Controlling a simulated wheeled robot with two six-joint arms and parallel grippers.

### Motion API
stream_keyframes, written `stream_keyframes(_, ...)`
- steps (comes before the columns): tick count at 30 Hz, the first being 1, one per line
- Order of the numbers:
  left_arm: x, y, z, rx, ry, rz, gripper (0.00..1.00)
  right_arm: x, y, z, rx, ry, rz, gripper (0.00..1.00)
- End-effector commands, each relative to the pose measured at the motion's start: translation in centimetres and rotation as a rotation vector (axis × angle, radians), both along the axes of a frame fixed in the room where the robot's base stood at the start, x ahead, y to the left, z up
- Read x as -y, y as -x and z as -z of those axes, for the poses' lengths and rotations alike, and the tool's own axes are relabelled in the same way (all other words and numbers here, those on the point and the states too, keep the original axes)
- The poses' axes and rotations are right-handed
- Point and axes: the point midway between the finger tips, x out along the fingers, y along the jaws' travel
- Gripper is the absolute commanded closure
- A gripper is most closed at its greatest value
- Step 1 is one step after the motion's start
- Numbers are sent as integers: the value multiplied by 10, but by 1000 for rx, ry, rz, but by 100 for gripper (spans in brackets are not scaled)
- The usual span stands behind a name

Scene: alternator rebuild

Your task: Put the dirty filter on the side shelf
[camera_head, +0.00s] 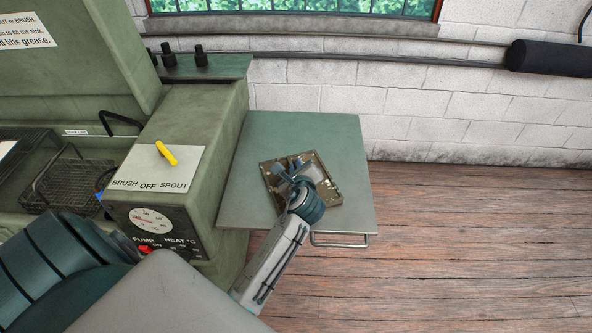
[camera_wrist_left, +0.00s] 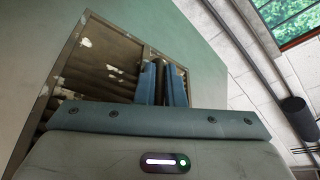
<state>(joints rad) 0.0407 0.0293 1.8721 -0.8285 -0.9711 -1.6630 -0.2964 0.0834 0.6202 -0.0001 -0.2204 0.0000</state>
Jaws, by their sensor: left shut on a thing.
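The dirty filter (camera_head: 330,187) is a square, brownish framed panel with grimy slats and pale spots. In the head view it is at the side shelf (camera_head: 346,140), a flat green panel right of the washer cabinet; I cannot tell if it touches the shelf. My left gripper (camera_head: 295,165) is over the filter's middle, with its blue fingers shut on it. In the left wrist view the filter (camera_wrist_left: 100,65) fills the upper left, and the blue fingers (camera_wrist_left: 163,83) grip by its dividing bar. The wrist hides the filter's near part. My right gripper is not in view.
The green washer cabinet (camera_head: 215,120) with a yellow selector knob (camera_head: 166,153) and a gauge stands left of the shelf. A wire basket (camera_head: 72,185) sits in the sink at far left. A brick wall is behind; wooden floor (camera_head: 450,240) is clear at right.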

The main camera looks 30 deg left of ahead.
Motion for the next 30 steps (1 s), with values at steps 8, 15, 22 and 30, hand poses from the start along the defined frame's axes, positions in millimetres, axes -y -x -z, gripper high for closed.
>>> stream_keyframes(8,0,1,5,-5,3,-1,100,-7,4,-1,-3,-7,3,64)
stream_keyframes(15,0,1,4,-5,3,-1,69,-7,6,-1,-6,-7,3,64)
stream_keyframes(22,1,1,0,-4,3,0,69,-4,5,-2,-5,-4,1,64)
stream_keyframes(30,28,32,-18,-7,7,0,69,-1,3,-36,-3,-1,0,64)
